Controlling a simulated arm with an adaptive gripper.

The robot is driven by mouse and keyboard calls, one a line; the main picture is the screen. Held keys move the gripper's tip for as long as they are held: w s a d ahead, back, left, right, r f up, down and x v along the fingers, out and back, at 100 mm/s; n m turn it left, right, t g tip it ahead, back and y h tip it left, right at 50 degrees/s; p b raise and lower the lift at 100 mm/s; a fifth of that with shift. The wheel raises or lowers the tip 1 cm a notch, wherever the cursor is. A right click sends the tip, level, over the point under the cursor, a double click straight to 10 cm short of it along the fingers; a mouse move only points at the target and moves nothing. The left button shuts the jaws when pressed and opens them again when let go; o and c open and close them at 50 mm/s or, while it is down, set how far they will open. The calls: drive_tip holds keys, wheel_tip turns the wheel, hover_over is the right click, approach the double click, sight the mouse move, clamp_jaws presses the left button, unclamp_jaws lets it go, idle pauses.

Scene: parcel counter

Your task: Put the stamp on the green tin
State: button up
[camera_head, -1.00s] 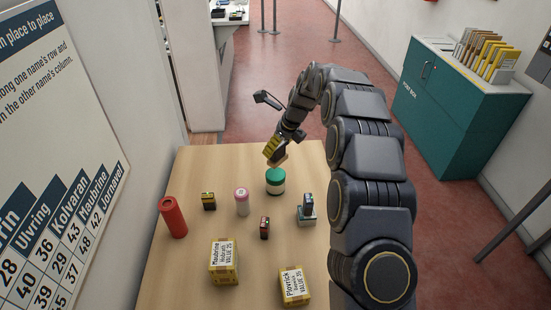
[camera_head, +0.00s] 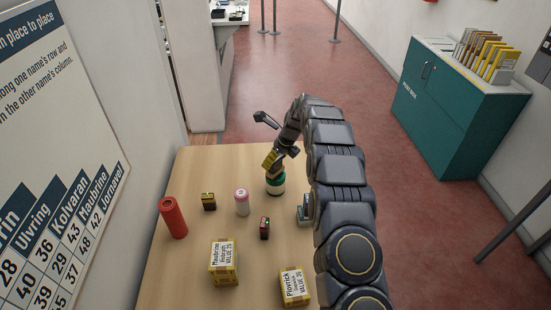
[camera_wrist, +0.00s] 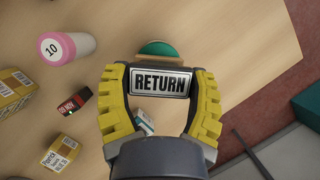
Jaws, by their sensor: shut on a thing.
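My gripper (camera_head: 271,159) is shut on a stamp whose face plate reads "RETURN" (camera_wrist: 161,82), seen between the two yellow fingers in the wrist view. The green tin (camera_head: 275,188) is a short round tin with a green lid and pale body, standing near the far right of the table. My gripper is just above the tin and partly covers its lid in the head view. In the wrist view the green lid (camera_wrist: 158,47) shows just beyond the stamp. I cannot tell whether the stamp touches the lid.
A grey-blue item (camera_head: 304,212) is partly hidden by my arm.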

drive_tip(key=o, duration=1.1)
drive_tip(key=shift+f, duration=0.15)
drive_tip(key=v, duration=1.2)
drive_tip(key=s+a+r+n+g, duration=0.1)
drive_tip(key=s+a+r+n, duration=0.1)
drive_tip(key=s+r+n, duration=0.5)
drive_tip(key=s+d+n+g+h, duration=0.1)
drive_tip(key=s+n, duration=0.5)
drive_tip(key=s, duration=0.7)
drive_tip(key=s+d+n+g+h, duration=0.1)
drive_tip(key=s+d+n, duration=0.1)
drive_tip(key=s+n, duration=0.5)
drive_tip(key=s+d+r+n+g+h, duration=0.1)
drive_tip(key=s+n, duration=0.6)
drive_tip(key=s, duration=1.2)
drive_tip(key=shift+s+d+g, duration=0.1)
drive_tip(key=shift+d+g, duration=0.05)
drive_tip(key=shift+g, duration=0.35)
